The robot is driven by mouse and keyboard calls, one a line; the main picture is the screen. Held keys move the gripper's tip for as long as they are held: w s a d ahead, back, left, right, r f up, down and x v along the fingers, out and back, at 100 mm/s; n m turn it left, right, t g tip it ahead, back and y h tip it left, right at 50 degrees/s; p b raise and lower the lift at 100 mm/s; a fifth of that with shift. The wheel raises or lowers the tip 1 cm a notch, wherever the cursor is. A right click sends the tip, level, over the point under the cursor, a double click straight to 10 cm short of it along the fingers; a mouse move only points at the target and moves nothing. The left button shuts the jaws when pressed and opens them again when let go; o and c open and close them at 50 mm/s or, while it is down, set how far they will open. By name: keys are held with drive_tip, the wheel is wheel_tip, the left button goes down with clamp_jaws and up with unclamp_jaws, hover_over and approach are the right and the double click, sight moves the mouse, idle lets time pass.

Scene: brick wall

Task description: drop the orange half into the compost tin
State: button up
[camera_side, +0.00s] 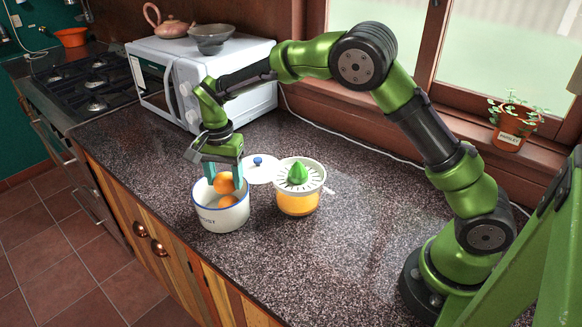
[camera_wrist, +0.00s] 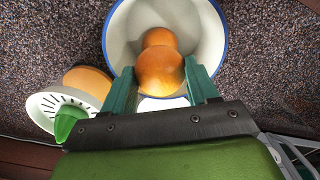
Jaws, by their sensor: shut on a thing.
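The compost tin (camera_side: 221,217) is a white, blue-rimmed pot with dark lettering, standing open and upright on the counter. In the wrist view its pale inside (camera_wrist: 204,38) shows beyond the fingers. My gripper (camera_side: 224,177) points down over the tin, its teal fingers shut on an orange half (camera_side: 223,184). The held half also shows in the wrist view (camera_wrist: 161,73), between the fingertips, at about rim height.
A juicer (camera_side: 298,178) with a green cone and orange body stands right of the tin. A white lid with a blue knob (camera_side: 258,161) lies behind. A microwave (camera_side: 200,80) stands at the back left. The counter (camera_side: 340,245) is clear at front right.

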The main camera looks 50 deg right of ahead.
drive_tip(key=o, duration=1.2)
drive_tip(key=shift+o, duration=0.2)
wheel_tip(320, 180, up, 17)
